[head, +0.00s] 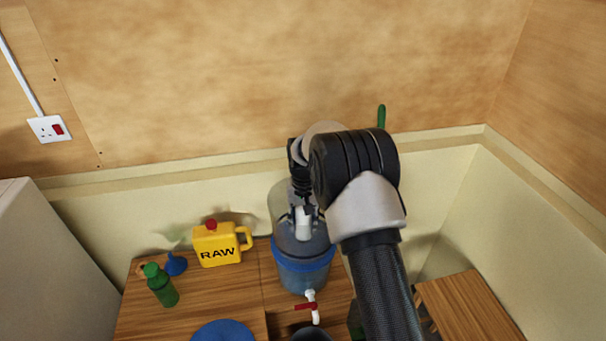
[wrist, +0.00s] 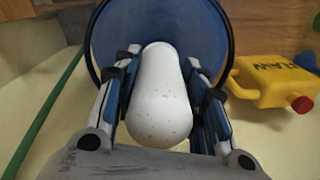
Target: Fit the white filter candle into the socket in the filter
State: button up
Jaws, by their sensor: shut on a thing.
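The white filter candle (wrist: 160,98) is between the fingers of my gripper (wrist: 165,85), which is shut on it. In the head view the candle (head: 303,224) hangs upright below my gripper (head: 303,212), over or inside the upper part of the filter. The filter (head: 303,278) is a clear bluish container with a blue band and a white tap with a red lever. In the wrist view the filter's round blue rim (wrist: 225,50) surrounds the far end of the candle. The socket is hidden behind the candle and my gripper.
A yellow RAW jug (head: 217,245) stands left of the filter, with a blue funnel (head: 175,264) and a green bottle (head: 161,286) further left. A blue round thing (head: 223,332) lies at the table's front. A green rod (wrist: 45,115) runs along the left.

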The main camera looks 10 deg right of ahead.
jog(key=o, duration=1.3)
jog(key=shift+f, duration=0.1)
notch_tip(320, 180, up, 12)
jog(key=shift+s+r, duration=0.1)
jog(key=shift+r, duration=0.1)
jog(key=s+r+n+t+b, duration=0.1)
jog(key=s+r+b, duration=0.1)
jog(key=s+r, duration=0.55)
jog(key=s+r+n+t+b, duration=0.15)
jog(key=s+r, duration=0.25)
jog(key=s, duration=0.7)
jog(key=s+f+b, duration=0.1)
jog(key=s+f, duration=0.1)
jog(key=s, duration=0.4)
jog(key=s+f+t+b, duration=0.1)
jog(key=s+f+b, duration=0.1)
jog(key=s, duration=0.4)
jog(key=s+f+n+t+b, duration=0.1)
jog(key=s+f, duration=0.1)
jog(key=s, duration=0.5)
jog(key=shift+s+f, duration=0.1)
jog(key=shift+f, duration=0.15)
